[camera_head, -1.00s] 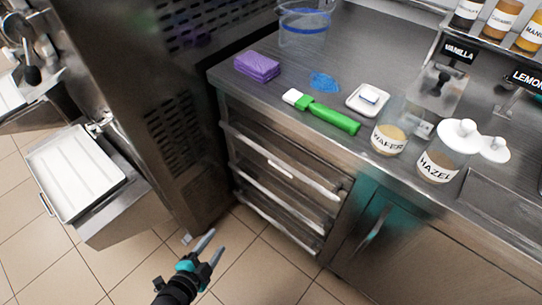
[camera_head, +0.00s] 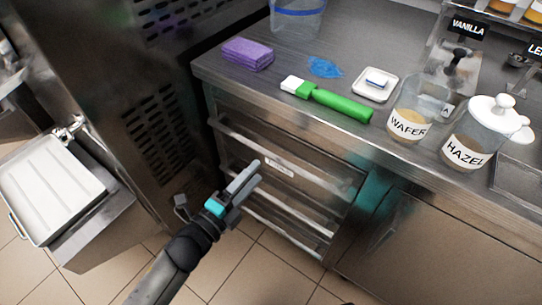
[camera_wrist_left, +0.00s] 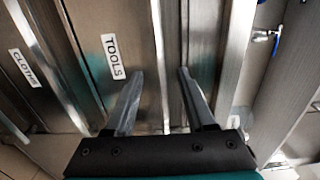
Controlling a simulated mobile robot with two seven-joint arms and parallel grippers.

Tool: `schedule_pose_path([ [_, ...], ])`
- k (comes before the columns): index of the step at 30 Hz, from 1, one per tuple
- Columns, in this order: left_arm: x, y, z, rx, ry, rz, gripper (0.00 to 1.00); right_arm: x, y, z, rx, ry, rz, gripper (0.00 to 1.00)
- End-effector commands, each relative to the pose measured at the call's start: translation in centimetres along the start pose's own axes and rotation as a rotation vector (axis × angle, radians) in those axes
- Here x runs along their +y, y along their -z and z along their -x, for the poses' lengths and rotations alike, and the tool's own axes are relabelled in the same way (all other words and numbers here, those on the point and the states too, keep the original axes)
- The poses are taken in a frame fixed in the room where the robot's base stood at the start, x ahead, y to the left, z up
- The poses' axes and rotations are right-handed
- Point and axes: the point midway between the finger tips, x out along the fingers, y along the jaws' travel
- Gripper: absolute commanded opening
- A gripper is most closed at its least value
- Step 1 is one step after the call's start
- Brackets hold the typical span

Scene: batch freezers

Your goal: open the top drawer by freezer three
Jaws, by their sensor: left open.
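A steel drawer stack (camera_head: 285,190) is built under the counter, beside the freezer. Its drawers are shut. The upper handle bar (camera_head: 310,175) runs across the front, with a small white label (camera_head: 279,167) near it. The "TOOLS" label (camera_wrist_left: 110,58) is left of the fingers. I cannot tell if they touch anything. My right gripper is not in view.
The counter holds a purple cloth stack (camera_head: 248,54), a green-handled tool (camera_head: 340,104), a small white dish (camera_head: 375,85) and wafer (camera_head: 408,125) and hazel (camera_head: 465,150) jars. The freezer (camera_head: 120,90) stands left, with a white tray (camera_head: 50,185) jutting out. Tiled floor is free below.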

Motion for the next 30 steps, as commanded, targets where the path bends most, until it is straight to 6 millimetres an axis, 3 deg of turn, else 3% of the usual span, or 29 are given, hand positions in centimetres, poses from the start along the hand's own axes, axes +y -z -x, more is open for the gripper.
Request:
schedule_pose_path([
  [6,0.1,-0.1,-4.0,0.0,0.002,0.0,0.55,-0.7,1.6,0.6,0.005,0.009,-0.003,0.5],
  [12,0.1,-0.1,-6.5,-0.001,-0.001,0.0,0.55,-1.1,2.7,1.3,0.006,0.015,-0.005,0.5],
  [18,0.1,0.0,-7.6,0.0,-0.001,0.001,0.55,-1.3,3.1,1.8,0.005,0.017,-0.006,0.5],
  [27,0.1,0.0,-7.7,-0.001,-0.002,0.002,0.55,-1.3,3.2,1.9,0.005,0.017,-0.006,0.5],
  [30,0.1,0.0,-7.7,-0.001,-0.002,0.002,0.45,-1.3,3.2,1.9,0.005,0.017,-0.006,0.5],
])
